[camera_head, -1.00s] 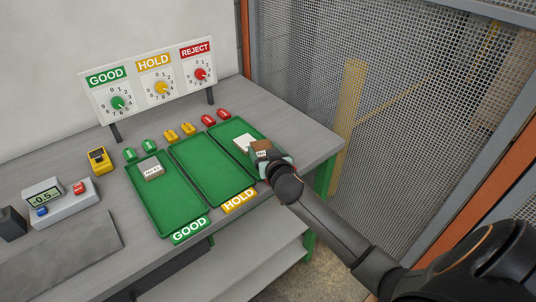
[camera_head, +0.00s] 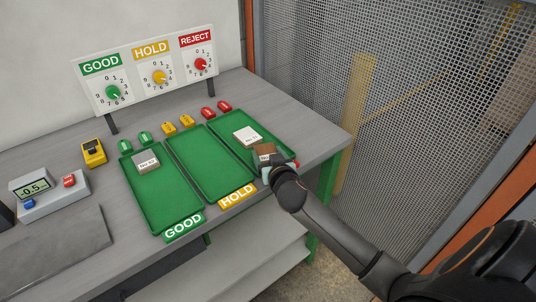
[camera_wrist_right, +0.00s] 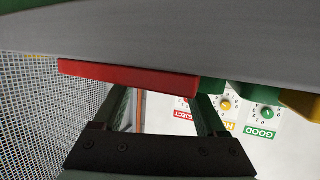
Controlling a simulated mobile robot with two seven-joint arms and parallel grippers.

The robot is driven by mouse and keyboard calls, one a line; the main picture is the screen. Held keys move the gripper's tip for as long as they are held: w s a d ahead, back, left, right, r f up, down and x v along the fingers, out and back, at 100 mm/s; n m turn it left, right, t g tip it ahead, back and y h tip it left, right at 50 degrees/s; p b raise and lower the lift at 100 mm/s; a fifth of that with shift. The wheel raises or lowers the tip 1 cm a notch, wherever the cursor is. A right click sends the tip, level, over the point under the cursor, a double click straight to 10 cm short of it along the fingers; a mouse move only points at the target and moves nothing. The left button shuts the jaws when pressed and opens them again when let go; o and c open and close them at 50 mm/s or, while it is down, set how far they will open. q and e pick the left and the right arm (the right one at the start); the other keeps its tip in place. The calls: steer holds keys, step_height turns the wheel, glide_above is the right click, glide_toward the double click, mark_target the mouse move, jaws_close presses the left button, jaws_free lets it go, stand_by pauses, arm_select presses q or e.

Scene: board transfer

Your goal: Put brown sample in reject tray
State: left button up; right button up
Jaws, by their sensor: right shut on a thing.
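The brown sample (camera_head: 264,150) is at my right gripper (camera_head: 268,163) in the head view, over the front part of the rightmost green tray (camera_head: 222,133), which stands below the REJECT dial. The gripper is shut on it. I cannot tell whether the sample touches the tray floor. A white sample (camera_head: 247,135) lies in the same tray, just behind the brown one. In the right wrist view the gripper's fingers (camera_wrist_right: 162,112) point up towards a red plate (camera_wrist_right: 130,80); the brown sample is hidden there. My left gripper is not in view.
The HOLD tray (camera_head: 208,165) is empty. The GOOD tray (camera_head: 165,195) holds a grey labelled sample (camera_head: 146,161). Small coloured blocks (camera_head: 186,121) line the trays' back edges. The dial board (camera_head: 155,75) stands behind. A mesh fence (camera_head: 400,110) is at right.

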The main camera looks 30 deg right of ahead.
steer(key=o, duration=1.3)
steer(key=shift+r, duration=0.15)
steer(key=v, duration=1.1)
steer(key=s+a+f+n+g+y, duration=0.1)
steer(key=s+a+f+n+y, duration=0.1)
steer(key=s+a+f, duration=0.2)
steer(key=s+a+f+n+g+y, duration=0.1)
steer(key=s+a+f, duration=0.4)
steer(key=f, duration=0.6)
steer(key=s+a+f+n+g+y, duration=0.2)
steer(key=s+a+f+y, duration=0.2)
steer(key=s+f, duration=0.4)
steer(key=shift+s+a+f+n+g, duration=0.1)
steer(key=shift+a+n+g, duration=0.2)
